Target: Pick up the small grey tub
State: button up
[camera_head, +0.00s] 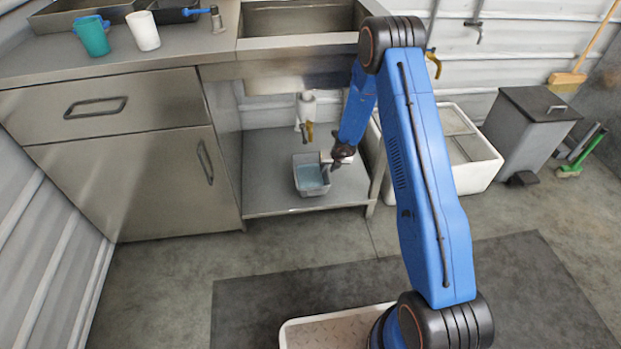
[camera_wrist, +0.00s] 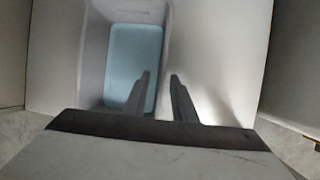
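The small grey tub (camera_head: 299,187) stands upright on the low metal shelf under the sink, with pale blue liquid or a blue bottom inside. My gripper (camera_head: 329,168) reaches down at the tub's right side. In the wrist view the tub (camera_wrist: 96,60) fills the upper left, and its right wall runs up between the fingers. My gripper (camera_wrist: 160,75) is open there, with the left finger over the tub's inside and the right finger outside the wall. Whether either finger touches the wall cannot be told.
A drain pipe with a yellow-handled valve (camera_head: 307,112) hangs just above and behind the tub. A cabinet (camera_head: 130,170) closes the left side, and the sink (camera_head: 285,70) is overhead. A white bin (camera_head: 478,170) stands right of the shelf.

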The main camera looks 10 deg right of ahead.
jog(key=shift+w+x, duration=0.15)
jog(key=shift+x, duration=1.25)
jog(key=shift+w+x, duration=0.1)
jog(key=shift+x, duration=1.3)
jog(key=shift+r, duration=0.1)
grip_shut()
